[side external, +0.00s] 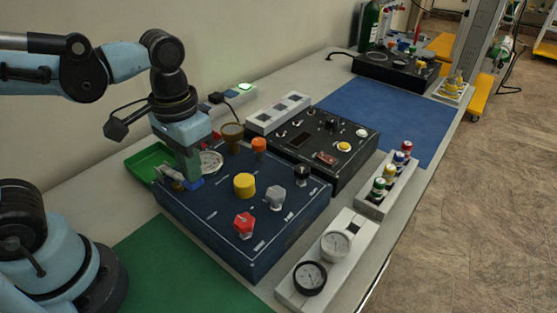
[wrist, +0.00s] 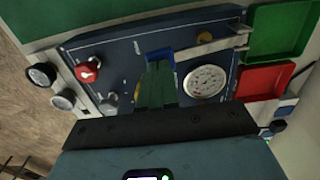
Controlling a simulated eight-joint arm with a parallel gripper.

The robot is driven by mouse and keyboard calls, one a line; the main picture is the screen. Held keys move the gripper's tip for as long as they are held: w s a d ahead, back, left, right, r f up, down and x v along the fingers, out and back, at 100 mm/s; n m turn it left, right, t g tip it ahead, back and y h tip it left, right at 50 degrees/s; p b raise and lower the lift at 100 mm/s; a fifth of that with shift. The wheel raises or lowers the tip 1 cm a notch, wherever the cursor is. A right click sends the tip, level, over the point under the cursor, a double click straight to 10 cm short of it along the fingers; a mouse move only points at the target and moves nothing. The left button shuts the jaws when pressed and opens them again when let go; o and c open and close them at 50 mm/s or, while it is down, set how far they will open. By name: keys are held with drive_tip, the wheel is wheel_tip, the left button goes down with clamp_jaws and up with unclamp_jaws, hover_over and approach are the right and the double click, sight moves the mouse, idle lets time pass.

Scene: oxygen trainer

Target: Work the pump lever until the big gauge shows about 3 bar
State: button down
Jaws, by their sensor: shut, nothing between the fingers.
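My gripper (side external: 190,182) is shut and empty, pointing down over the left end of the dark blue panel box (side external: 270,240). In the wrist view its green fingers (wrist: 158,62) lie together in front of the panel. The big gauge (wrist: 205,82), a white round dial, is right of the fingers in the wrist view; its needle reading is too small to tell. In the side view the gauge (side external: 212,162) shows partly behind my gripper. A grey bar (wrist: 215,46), which looks like the pump lever, runs beside the gauge near the fingertips. I cannot tell whether they touch it.
The panel carries a red knob (side external: 243,225), a yellow knob (side external: 245,185), and grey and black knobs. A green tray (side external: 150,163) and a red tray (wrist: 265,81) sit near the gauge end. Two small gauges (side external: 310,278) (side external: 335,246) stand on a white block in front.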

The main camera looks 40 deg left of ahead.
drive_tip(key=shift+f, duration=0.9)
drive_tip(key=shift+r, duration=1.05)
wheel_tip(320, 180, up, 7)
idle(0.4)
